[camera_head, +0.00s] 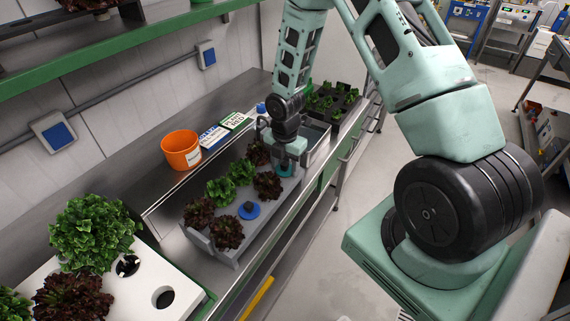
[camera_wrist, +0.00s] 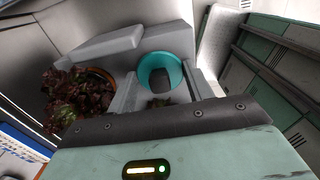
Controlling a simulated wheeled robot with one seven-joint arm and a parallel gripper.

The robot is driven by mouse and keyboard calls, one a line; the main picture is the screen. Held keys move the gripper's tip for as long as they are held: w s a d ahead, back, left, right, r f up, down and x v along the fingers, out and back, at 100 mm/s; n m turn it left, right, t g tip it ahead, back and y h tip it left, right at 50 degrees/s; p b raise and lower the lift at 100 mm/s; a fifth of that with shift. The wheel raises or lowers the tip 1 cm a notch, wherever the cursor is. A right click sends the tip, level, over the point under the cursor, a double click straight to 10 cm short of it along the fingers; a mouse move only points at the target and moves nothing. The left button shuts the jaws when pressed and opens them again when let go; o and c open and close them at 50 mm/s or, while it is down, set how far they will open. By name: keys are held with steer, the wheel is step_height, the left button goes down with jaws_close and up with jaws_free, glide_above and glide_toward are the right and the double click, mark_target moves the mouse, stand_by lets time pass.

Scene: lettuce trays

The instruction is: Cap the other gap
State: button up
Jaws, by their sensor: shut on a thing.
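A grey tray (camera_head: 221,256) on the bench holds several red and green lettuces. A blue cap (camera_head: 249,210) with a dark knob sits among them near the tray's near end. My gripper (camera_head: 287,163) is low over the far end of the tray, shut on a teal cap (camera_head: 284,171). In the wrist view the teal cap (camera_wrist: 146,66) shows a dark knob between my fingers (camera_wrist: 163,88). I cannot tell whether the cap is seated in a gap or held just above one. A red lettuce (camera_wrist: 75,108) stands beside it.
A white board (camera_head: 190,290) with open holes and lettuces is at the lower left. An orange pot (camera_head: 181,150) and small signs (camera_head: 213,136) stand behind the tray. A seedling tray (camera_head: 338,110) is beyond my gripper. A green shelf (camera_head: 120,47) hangs above.

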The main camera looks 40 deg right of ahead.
steer(key=shift+s+f, duration=0.2)
steer(key=shift+f, duration=0.15)
